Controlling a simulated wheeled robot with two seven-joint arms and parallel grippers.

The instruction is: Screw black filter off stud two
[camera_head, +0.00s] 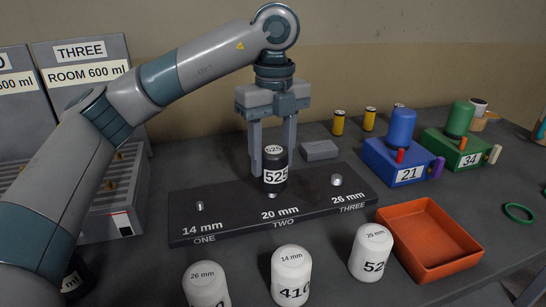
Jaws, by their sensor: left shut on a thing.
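The black filter (275,165), labelled 525, is upright over the middle stud, marked 20 mm TWO, on the dark stud plate (240,217). A small metallic bit shows under its lower end, so it appears at or just above the stud. My left gripper (272,150) comes down from above and is shut on the black filter, with fingers on either side. Stud one (200,206) at the left and stud three (336,180) at the right are bare. My right gripper is not in view.
White filters (291,277) stand in front of the plate. An orange tray (428,242) is at the right front. A blue box (402,163) and a green box (461,150) stand behind it. A grey block (320,150) lies behind the plate. Grey bins (85,75) are at the left.

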